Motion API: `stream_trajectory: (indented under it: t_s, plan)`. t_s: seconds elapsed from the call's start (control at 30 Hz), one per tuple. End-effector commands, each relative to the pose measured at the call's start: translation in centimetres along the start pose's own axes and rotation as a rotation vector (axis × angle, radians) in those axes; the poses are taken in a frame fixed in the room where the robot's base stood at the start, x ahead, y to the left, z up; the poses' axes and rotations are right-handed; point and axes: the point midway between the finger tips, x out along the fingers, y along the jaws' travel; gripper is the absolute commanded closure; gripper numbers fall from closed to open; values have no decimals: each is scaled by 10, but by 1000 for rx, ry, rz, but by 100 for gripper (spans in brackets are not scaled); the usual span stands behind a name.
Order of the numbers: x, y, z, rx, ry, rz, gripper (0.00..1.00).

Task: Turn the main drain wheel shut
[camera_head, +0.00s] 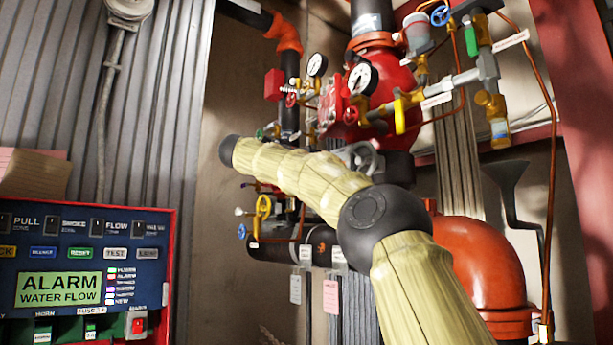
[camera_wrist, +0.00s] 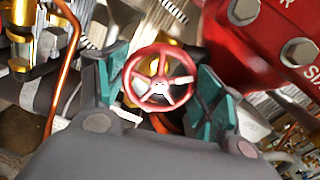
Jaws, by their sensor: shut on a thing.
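A red spoked handwheel (camera_wrist: 160,78) sits between the two green-padded fingers of my gripper (camera_wrist: 163,72) in the wrist view. The gripper is shut on the wheel, with one finger on each side of its rim. A brassy stem or fitting shows behind the wheel. I see no label naming it as the main drain. In the head view my padded arm crosses the middle, and I cannot clearly make out the gripper or which wheel it holds.
An orange pipe elbow (camera_head: 485,262) stands at right. The alarm panel (camera_head: 84,240) at left reads "ALARM WATER FLOW". A copper pipe (camera_wrist: 67,65) runs left of the fingers.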

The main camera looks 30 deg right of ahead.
Motion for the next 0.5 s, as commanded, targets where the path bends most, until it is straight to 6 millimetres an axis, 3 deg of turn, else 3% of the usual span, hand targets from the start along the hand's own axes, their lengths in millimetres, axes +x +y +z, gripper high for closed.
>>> stream_trajectory:
  t_s: [0.5]
  plan:
    - [0, 1, -3, 376, 2, -1, 56]
